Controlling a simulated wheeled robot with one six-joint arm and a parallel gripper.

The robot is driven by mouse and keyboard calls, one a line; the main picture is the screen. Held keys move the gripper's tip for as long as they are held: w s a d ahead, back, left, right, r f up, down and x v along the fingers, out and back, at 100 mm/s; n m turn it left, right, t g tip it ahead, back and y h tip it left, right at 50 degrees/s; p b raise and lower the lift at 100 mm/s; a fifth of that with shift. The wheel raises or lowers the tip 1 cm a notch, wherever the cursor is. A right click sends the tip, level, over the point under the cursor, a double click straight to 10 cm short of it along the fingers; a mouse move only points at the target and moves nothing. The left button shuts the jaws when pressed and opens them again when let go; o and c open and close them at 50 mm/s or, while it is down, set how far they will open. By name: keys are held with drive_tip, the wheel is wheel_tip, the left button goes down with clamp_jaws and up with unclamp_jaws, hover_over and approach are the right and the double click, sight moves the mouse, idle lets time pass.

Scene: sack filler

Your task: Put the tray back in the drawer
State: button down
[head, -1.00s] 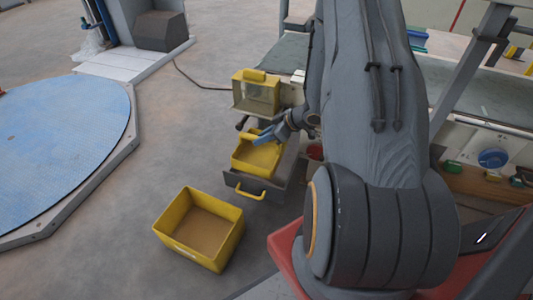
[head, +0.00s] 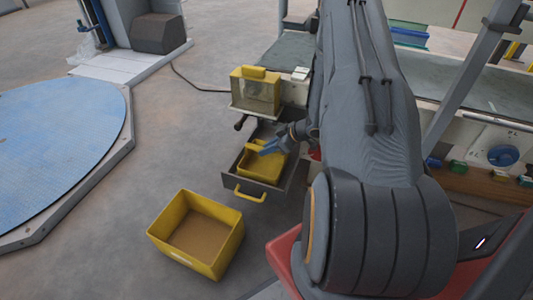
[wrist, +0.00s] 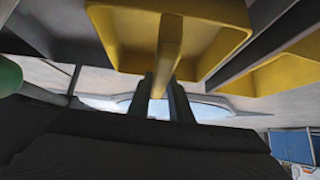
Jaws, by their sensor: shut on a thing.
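The yellow tray (head: 256,176) is at the open grey drawer (head: 231,184), within its walls as seen from above. I cannot tell whether it rests on the drawer floor. My gripper (head: 268,148) is shut on the tray's central handle. In the wrist view the tray (wrist: 119,40) fills the top, and its handle bar (wrist: 170,48) runs down between the two dark fingers of my gripper (wrist: 160,94). The drawer's yellow pull (head: 251,196) is at its front.
A yellow bin (head: 223,250) with a brown inside stands on the floor in front of the drawer. A yellow-framed box (head: 256,90) sits above the drawer. A blue round platform (head: 60,150) is at left. The floor between is clear.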

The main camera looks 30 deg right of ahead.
drive_tip(key=shift+f, duration=0.85)
drive_tip(key=shift+r, duration=0.1)
drive_tip(key=c, duration=1.6)
unclamp_jaws()
drive_tip(key=shift+s+d+r, duration=0.1)
drive_tip(key=shift+r, duration=0.05)
drive_tip(key=p+v, duration=0.4)
drive_tip(key=v, duration=0.7)
drive_tip(key=shift+s+d+r, duration=0.15)
drive_tip(key=shift+s+r, duration=0.05)
drive_tip(key=shift+w, duration=0.1)
